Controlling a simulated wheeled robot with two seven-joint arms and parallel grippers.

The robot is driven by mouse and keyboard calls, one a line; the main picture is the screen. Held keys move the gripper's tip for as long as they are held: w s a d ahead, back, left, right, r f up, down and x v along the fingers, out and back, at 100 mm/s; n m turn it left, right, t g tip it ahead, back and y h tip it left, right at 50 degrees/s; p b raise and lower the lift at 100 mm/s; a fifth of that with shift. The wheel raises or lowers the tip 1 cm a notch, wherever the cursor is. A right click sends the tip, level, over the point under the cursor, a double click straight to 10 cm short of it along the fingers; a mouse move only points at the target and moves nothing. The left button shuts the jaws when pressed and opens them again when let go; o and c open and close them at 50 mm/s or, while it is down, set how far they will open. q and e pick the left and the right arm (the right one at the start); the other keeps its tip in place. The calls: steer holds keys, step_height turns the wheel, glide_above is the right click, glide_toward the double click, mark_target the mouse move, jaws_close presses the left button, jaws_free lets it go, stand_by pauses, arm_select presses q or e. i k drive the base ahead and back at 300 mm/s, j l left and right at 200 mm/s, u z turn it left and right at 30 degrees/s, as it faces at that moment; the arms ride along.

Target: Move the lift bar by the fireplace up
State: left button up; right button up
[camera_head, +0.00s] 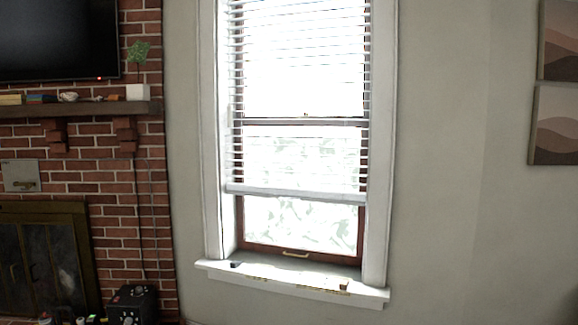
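A window (300,221) right of the brick fireplace has white slatted blinds (298,85) hanging over its upper part. The blinds' white bottom bar (295,194) hangs across the window below the middle, sloping slightly down to the right in the picture. Bare glass shows below the bar. A small brass-coloured handle (295,254) sits on the brown lower frame of the window. Neither of my grippers is in view.
A white sill (300,283) with small items juts out below the window. The fireplace (40,258), its mantel shelf (75,109) and a dark box (133,304) stand at the left. A grey plate (21,175) is on the bricks. The wall right of the window is bare up to two pictures.

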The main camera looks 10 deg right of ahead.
mark_target(291, 197)
steer(key=i+l+u, duration=0.1)
steer(key=i+l, duration=0.15)
steer(key=i, duration=0.35)
steer(key=i+l+u, duration=0.1)
steer(key=i+l, duration=0.15)
steer(key=i, duration=0.35)
steer(key=i+l, duration=0.35)
steer(key=i, duration=0.2)
steer(key=i+l+u, duration=0.15)
steer(key=i+l, duration=0.2)
steer(key=i, duration=0.2)
